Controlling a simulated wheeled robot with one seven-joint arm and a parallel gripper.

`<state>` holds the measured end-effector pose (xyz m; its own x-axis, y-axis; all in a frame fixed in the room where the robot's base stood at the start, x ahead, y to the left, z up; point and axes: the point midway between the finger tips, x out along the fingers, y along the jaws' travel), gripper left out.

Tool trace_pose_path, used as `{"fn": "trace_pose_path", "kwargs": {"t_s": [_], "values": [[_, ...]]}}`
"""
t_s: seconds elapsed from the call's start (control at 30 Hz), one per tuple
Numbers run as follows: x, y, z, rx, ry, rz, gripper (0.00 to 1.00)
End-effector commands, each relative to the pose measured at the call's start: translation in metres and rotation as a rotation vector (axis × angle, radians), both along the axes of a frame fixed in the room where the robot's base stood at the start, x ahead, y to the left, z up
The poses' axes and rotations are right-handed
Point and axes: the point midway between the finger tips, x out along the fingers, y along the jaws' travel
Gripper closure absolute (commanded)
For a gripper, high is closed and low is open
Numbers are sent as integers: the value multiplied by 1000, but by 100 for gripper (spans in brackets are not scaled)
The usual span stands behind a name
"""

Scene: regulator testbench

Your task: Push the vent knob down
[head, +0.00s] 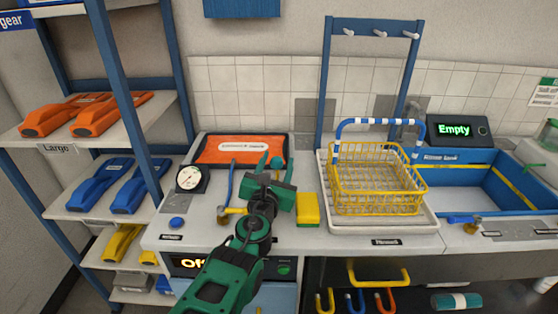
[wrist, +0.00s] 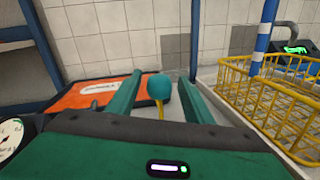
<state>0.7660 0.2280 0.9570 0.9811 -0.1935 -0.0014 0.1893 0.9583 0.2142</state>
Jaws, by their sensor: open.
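A teal round knob (wrist: 160,87), which looks like the vent knob, stands on a yellow stem in the wrist view. In the head view the knob (head: 277,162) shows just past my gripper (head: 276,170). My gripper (wrist: 160,79) is open, with one green finger on each side of the knob in the picture. I see no finger touching it, and I cannot tell how far ahead it lies. The lower stem is hidden behind the gripper body. A pressure gauge (head: 190,178) stands at the left of the bench.
A blue button (head: 177,222) is at the front left, a yellow block (head: 308,208) to the right. A yellow wire basket (head: 375,180) stands on a white tray (head: 335,215) farther right. Shelves (head: 130,125) border the left.

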Motion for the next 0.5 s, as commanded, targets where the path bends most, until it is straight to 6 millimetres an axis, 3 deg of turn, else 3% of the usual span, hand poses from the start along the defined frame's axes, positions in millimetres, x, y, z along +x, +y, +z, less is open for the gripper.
{"fn": "trace_pose_path", "kwargs": {"t_s": [0.23, 0.43, 0.5], "values": [[0, 3, 0, 1, 0, 3, 53], [-1, 4, 0, 1, 0, 5, 99], [-1, 4, 0, 1, 0, 5, 100]]}}
